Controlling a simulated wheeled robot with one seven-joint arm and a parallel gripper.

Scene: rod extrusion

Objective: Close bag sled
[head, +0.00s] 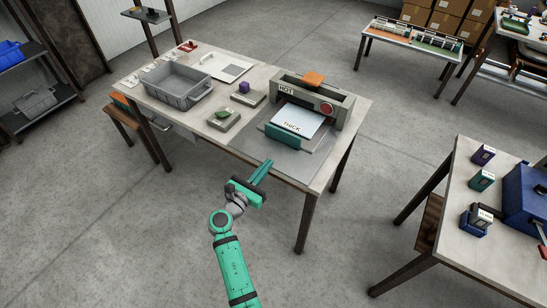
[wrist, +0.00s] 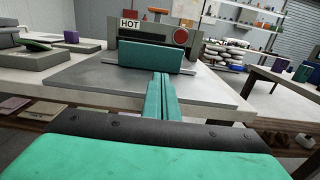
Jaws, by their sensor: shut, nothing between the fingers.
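The bag sled (head: 284,137) has a teal front plate and stands out in front of the grey sealing machine (head: 345,112) labelled HOT. A pale bag (head: 301,120) marked THICK lies flat behind the plate, reaching toward the machine. In the wrist view the teal plate (wrist: 150,57) stands upright ahead, hiding the bag. My gripper (head: 268,164) is shut and empty, near the table's front edge and short of the plate. In the wrist view its closed teal fingers (wrist: 161,80) point at the right part of the plate, with a gap between them.
The machine sits on a grey base sheet (head: 262,150) on the table. To its left are a green item on a grey block (head: 222,122), a purple cube (head: 244,87) and a grey bin (head: 178,92). Another table (head: 490,225) stands at right. The floor around my arm is clear.

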